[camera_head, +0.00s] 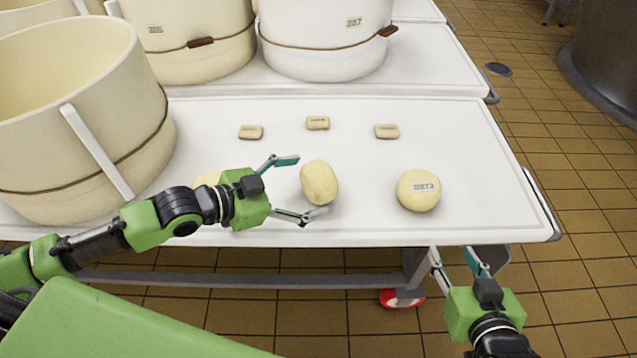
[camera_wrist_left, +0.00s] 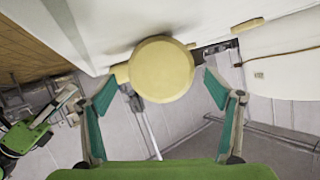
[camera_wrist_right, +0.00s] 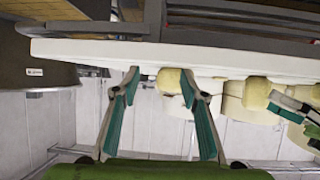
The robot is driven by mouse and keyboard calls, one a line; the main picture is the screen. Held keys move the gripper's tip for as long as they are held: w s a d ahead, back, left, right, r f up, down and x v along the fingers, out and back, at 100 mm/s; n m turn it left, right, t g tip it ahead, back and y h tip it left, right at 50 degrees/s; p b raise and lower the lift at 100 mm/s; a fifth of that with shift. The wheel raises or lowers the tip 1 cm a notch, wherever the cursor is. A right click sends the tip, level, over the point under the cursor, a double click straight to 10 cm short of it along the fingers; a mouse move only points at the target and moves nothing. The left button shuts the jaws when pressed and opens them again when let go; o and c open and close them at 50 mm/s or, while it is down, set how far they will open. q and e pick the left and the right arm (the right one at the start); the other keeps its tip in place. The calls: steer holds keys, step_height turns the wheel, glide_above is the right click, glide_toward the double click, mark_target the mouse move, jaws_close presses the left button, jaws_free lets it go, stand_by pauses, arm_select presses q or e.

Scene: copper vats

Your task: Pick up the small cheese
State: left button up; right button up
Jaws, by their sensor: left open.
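Three small pale bar-shaped cheeses lie along the middle of the white table: left (camera_head: 251,132), centre (camera_head: 317,123) and right (camera_head: 387,131). Nearer the front edge stand larger rounded cheeses: a middle one (camera_head: 319,183), a right one (camera_head: 418,190) with a label, and one at left (camera_head: 206,179) mostly hidden by my left gripper. My left gripper (camera_head: 300,190) is open at the middle rounded cheese, fingers to either side of its left part. The left wrist view shows a rounded cheese (camera_wrist_left: 161,68) ahead between the fingers. My right gripper (camera_head: 452,254) is open and empty, beyond the table's front edge.
A large cream vat (camera_head: 70,110) stands at the table's left. More vats (camera_head: 190,40) (camera_head: 325,40) stand on a table behind. The white table (camera_head: 470,150) is clear at right. Tiled floor (camera_head: 570,200) lies beyond it.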

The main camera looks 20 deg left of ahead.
mark_target(307, 184)
arm_select(q)
steer(key=b+x, duration=0.1)
steer(key=x, duration=0.2)
steer(key=shift+w+a+f, duration=0.1)
steer(key=shift+f, duration=0.1)
steer(key=shift+w, duration=0.15)
steer(key=c, duration=1.7)
arm_select(e)
steer(key=w+a+r+t+y, duration=0.1)
steer(key=w+r+t, duration=0.2)
steer(key=r, duration=0.3)
steer(key=shift+a+r, duration=0.2)
steer(key=shift+a, duration=0.1)
arm_select(q)
steer(key=shift+r, duration=0.1)
arm_select(e)
steer(key=shift+f, duration=0.1)
